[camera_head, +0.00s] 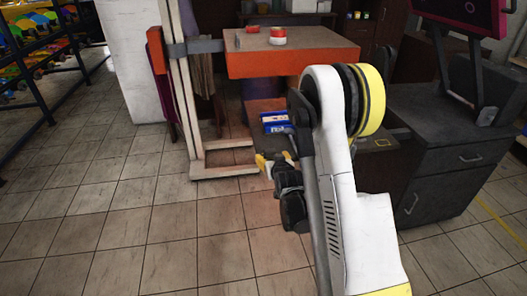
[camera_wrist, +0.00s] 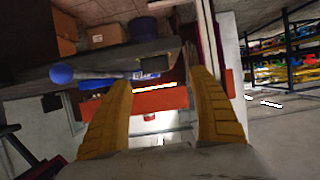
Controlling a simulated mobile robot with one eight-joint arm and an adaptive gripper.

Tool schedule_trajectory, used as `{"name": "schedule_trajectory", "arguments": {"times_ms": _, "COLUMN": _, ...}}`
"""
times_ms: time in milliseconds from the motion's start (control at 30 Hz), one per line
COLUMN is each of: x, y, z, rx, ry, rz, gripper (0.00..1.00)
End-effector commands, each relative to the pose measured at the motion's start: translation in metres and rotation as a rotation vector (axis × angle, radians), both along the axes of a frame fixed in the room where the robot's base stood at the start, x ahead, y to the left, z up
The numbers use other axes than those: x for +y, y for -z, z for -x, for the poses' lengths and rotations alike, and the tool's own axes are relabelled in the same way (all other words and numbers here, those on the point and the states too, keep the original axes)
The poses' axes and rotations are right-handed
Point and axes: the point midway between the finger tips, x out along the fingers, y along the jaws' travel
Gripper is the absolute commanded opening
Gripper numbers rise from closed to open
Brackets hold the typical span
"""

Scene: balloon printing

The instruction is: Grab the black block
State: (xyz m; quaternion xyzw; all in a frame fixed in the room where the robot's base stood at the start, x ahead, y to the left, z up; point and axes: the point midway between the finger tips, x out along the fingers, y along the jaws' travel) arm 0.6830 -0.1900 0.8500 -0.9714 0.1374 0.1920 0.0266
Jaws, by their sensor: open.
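My gripper (camera_head: 268,162) is low in front of my arm in the head view, with yellow fingertips near the foot of the pale frame. In the wrist view the two yellow fingers of my gripper (camera_wrist: 161,80) are spread wide, with nothing held between them. I cannot pick out a black block with certainty in either view. A small dark square shape (camera_wrist: 52,102) shows at the left of the wrist view, but I cannot tell what it is. My arm hides part of the area behind it in the head view.
An orange-edged table (camera_head: 291,61) carries a red-and-white roll (camera_head: 278,36). A pale upright frame (camera_head: 183,85) stands at its left. A dark cabinet (camera_head: 436,160) stands right. The tiled floor at left is free.

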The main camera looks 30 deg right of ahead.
Motion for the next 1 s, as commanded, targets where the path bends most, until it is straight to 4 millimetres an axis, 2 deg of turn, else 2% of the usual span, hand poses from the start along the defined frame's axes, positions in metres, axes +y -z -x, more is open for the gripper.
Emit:
{"name": "schedule_trajectory", "arguments": {"times_ms": 100, "x": -0.005, "y": 0.006, "z": -0.018, "rx": 0.001, "ry": 0.000, "rz": 0.000, "gripper": 0.70}}
{"name": "schedule_trajectory", "arguments": {"times_ms": 367, "x": -0.013, "y": 0.018, "z": -0.038, "rx": 0.001, "ry": 0.000, "rz": -0.003, "gripper": 0.70}}
{"name": "schedule_trajectory", "arguments": {"times_ms": 600, "x": -0.027, "y": 0.030, "z": -0.070, "rx": 0.002, "ry": -0.001, "rz": -0.001, "gripper": 0.70}}
{"name": "schedule_trajectory", "arguments": {"times_ms": 900, "x": -0.029, "y": 0.030, "z": -0.076, "rx": 0.002, "ry": -0.001, "rz": -0.002, "gripper": 0.70}}
{"name": "schedule_trajectory", "arguments": {"times_ms": 933, "x": -0.029, "y": 0.030, "z": -0.075, "rx": 0.002, "ry": -0.001, "rz": -0.002, "gripper": 0.65}}
{"name": "schedule_trajectory", "arguments": {"times_ms": 1000, "x": -0.029, "y": 0.030, "z": -0.075, "rx": 0.002, "ry": -0.001, "rz": -0.002, "gripper": 0.44}}
